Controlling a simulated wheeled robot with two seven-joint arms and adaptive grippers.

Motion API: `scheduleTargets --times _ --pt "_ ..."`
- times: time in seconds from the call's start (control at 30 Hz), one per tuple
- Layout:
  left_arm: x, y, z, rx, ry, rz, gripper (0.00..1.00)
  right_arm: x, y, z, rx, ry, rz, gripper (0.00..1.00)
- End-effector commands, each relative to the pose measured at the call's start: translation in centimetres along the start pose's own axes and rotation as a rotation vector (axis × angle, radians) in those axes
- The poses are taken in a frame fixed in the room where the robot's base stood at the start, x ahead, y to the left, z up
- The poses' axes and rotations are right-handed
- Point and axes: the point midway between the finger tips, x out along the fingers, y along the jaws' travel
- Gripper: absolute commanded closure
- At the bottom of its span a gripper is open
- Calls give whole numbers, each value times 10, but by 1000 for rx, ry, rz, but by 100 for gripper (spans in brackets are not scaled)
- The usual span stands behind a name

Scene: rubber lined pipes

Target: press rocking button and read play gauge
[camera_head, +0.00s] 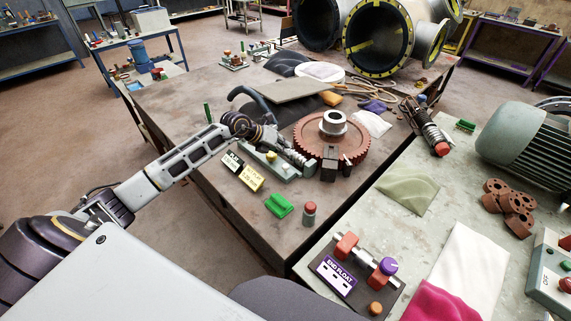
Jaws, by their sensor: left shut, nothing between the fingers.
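A reddish toothed gear wheel (331,143) with a pale hub stands on the dark table. Beside it is a pale green fixture base (266,166) with small knobs. Nearer lie a green block (279,205) and a short grey cylinder with a red top (309,213). I cannot tell which part is the rocking button or the play gauge. My left gripper (301,161) is shut and empty above the fixture, by the gear's left edge. My right gripper is not in view.
A dark unit marked END FLOAT (337,274), with red, purple and orange knobs, stands on the pale right bench near a white cloth (469,266). Large lined pipes (379,38) lie at the back. A green motor (524,146) is at the right. The dark table's front left is clear.

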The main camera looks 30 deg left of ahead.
Motion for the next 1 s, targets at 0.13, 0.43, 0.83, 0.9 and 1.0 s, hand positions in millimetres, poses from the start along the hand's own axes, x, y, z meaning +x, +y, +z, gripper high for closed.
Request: scheduleTargets --times 0.13,0.43,0.83,0.9,1.0 --pt "-8 -6 6 1 0 0 100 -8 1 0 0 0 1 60" --pt "-10 -8 7 1 0 0 100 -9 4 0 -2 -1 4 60" --pt "-10 -7 7 1 0 0 100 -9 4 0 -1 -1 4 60" --pt "-10 -7 7 1 0 0 100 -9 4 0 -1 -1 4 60" --pt "-10 -7 7 0 0 0 100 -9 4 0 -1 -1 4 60"
